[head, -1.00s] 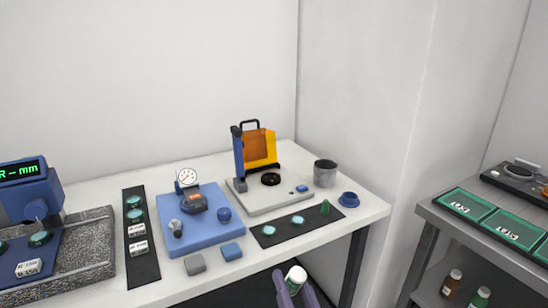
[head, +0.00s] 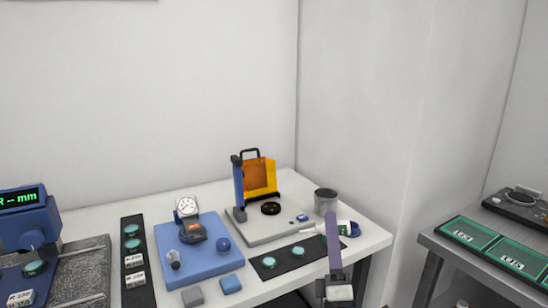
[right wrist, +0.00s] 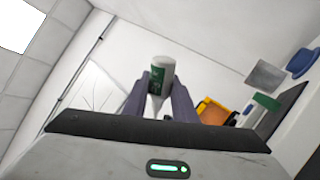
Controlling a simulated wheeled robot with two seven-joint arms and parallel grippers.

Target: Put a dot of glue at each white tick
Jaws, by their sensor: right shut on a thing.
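My right gripper (head: 333,222) is shut on a white bottle with a green label (head: 345,227). I take it for the glue. It is tilted well over, its narrow end pointing left, in front of the right end of the bench. In the right wrist view the bottle (right wrist: 161,76) sits between both fingers. The white ticks are too small to make out. My left gripper is not in view.
A dark mat with two teal discs (head: 283,264) lies in front of the plate. A grey cup (head: 325,201) stands behind my gripper, and a blue cap partly hidden by the bottle. A blue slab with a dial gauge (head: 187,206) is left. A grey side table (head: 431,240) stands right.

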